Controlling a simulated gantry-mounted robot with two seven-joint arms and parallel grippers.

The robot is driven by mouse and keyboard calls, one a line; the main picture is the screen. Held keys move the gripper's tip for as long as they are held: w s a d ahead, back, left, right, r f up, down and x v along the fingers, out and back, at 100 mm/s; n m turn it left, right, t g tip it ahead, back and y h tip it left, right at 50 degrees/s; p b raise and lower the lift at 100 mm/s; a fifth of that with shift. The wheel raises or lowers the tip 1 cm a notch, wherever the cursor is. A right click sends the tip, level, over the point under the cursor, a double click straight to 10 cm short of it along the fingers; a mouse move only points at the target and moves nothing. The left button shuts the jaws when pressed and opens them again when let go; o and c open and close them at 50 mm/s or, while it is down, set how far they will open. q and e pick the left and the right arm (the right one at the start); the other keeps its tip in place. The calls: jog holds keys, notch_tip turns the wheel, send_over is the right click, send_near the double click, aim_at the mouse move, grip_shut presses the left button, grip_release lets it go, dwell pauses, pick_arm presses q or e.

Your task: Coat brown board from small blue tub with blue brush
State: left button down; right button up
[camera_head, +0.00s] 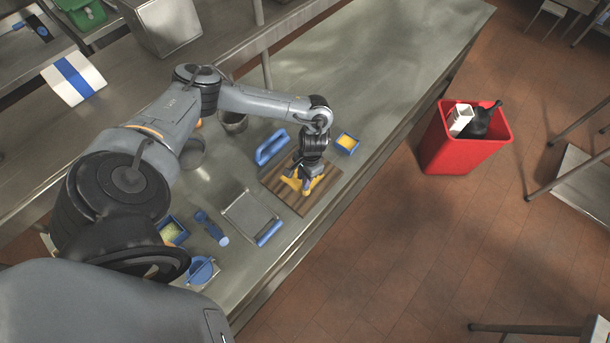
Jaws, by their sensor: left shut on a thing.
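The brown board (325,190), striped wood, lies flat near the front edge of the steel table. My left gripper (306,183) points down over the board and is shut on the blue brush, of which only a small blue part shows between the fingers. Yellow patches show at and around the fingertips; I cannot tell how much of this is coating on the board. Whether the bristles touch the board is hidden. The small blue tub (347,143), with yellow contents, stands just beyond the board's upper right corner. My right gripper is not in view.
A blue-handled tool (271,147) lies behind the board. A metal pan (248,217) with a blue handle, another blue tub (173,231), a blue utensil (211,227) and a blue round item (201,270) lie left. A red bin (465,140) stands on the floor. The table's far right is clear.

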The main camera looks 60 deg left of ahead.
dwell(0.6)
pick_arm(q)
jog(key=shift+f+p, duration=0.1)
jog(key=shift+p, duration=0.35)
jog(key=shift+s+a, duration=0.1)
jog(key=shift+a, duration=0.05)
dwell(0.6)
jog(key=shift+s+a, duration=0.15)
jog(key=shift+a, duration=0.25)
jog(key=shift+s+a+p, duration=0.3)
jog(key=shift+a, duration=0.3)
jog(key=shift+d, duration=0.1)
